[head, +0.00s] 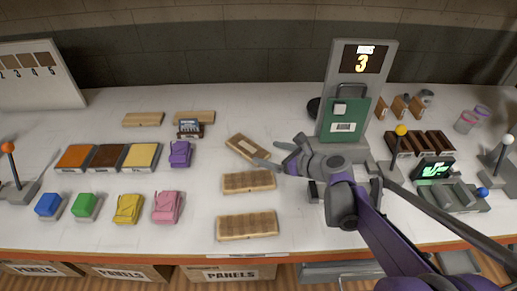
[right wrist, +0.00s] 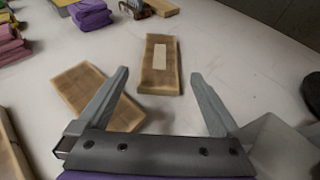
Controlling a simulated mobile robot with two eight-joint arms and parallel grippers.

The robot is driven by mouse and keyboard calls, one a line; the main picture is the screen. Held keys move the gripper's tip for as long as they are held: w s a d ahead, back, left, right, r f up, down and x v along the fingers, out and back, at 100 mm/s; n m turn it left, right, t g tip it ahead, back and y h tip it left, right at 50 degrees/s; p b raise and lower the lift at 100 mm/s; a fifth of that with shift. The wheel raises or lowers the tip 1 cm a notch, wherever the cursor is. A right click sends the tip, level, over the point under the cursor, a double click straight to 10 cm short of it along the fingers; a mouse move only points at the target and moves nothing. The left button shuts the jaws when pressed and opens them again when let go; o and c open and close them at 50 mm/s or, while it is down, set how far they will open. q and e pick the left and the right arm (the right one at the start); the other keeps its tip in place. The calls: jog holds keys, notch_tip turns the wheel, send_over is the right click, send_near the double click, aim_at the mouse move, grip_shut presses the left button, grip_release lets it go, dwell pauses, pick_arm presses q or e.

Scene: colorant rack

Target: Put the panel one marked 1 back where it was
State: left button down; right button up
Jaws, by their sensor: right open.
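Several wooden panels lie on the white table. One tilted panel with a pale label strip (head: 243,146) lies just left of my right gripper (head: 272,154). In the right wrist view this labelled panel (right wrist: 159,82) lies ahead, between the lines of the open, empty fingers. A second panel (head: 248,181) lies nearer the front; it shows under the left finger in the right wrist view (right wrist: 78,86). A third panel (head: 247,225) is at the front, and two plain ones (head: 143,119) (head: 193,117) are at the back. I cannot read a 1 on any panel. My left gripper is out of view.
A grey stand with a green door and a display reading 3 (head: 362,62) rises behind my right arm. Coloured blocks and pouches (head: 128,208) fill the left side. A lever unit (head: 15,186) is far left. Boxes marked PANELS (head: 232,273) sit below the table edge.

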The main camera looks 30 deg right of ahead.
jog(key=shift+v, duration=1.45)
jog(key=shift+r, duration=0.1)
